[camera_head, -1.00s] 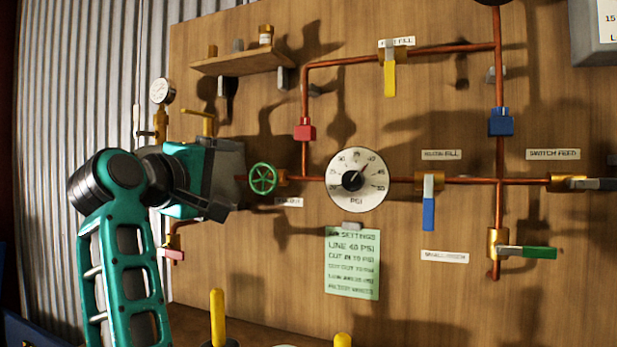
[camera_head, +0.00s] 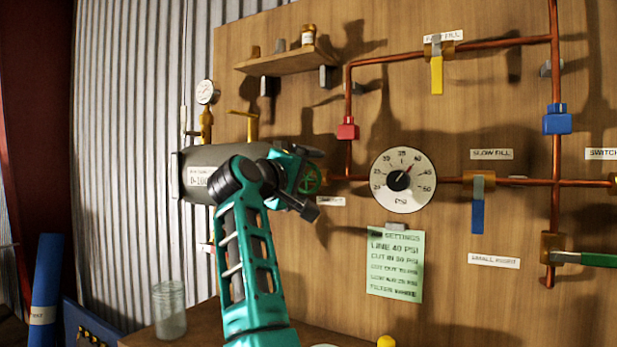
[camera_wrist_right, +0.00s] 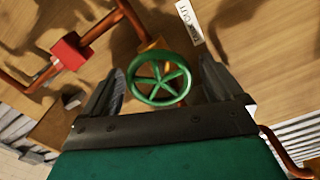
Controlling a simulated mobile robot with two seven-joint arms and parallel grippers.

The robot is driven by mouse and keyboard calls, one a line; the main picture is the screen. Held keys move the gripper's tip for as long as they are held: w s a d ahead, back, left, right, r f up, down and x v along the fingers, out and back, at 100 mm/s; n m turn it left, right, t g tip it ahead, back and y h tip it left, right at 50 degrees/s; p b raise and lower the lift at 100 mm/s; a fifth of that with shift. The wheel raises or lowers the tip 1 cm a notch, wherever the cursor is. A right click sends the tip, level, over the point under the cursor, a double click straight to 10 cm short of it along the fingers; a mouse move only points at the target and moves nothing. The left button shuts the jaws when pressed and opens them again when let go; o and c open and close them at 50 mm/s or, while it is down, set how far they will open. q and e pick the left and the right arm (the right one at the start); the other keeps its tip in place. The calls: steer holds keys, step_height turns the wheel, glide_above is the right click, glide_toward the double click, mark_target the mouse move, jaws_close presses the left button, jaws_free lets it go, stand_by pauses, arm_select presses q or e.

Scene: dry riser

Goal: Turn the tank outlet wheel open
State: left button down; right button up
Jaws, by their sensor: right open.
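The tank outlet wheel is a green spoked handwheel (camera_wrist_right: 158,80) on a brass valve. In the right wrist view it sits between the two fingers of my right gripper (camera_wrist_right: 160,92), which are open and apart from its rim. In the head view the wheel (camera_head: 309,180) shows just beyond my right gripper (camera_head: 312,190), partly covered by it. The grey tank (camera_head: 192,175) lies behind my arm at the left. A label (camera_wrist_right: 189,22) stands by the valve in the wrist view. My left gripper is not in view.
A round PSI gauge (camera_head: 404,180) is right of the wheel, above a green settings note (camera_head: 395,264). A red block (camera_head: 347,128) sits on the copper pipe above. A glass jar (camera_head: 170,310) stands at lower left. A wooden shelf (camera_head: 285,60) juts out above.

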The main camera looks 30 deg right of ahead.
steer(key=shift+w+d, duration=0.25)
steer(key=shift+d, duration=0.25)
steer(key=c, duration=1)
steer(key=shift+o, duration=0.2)
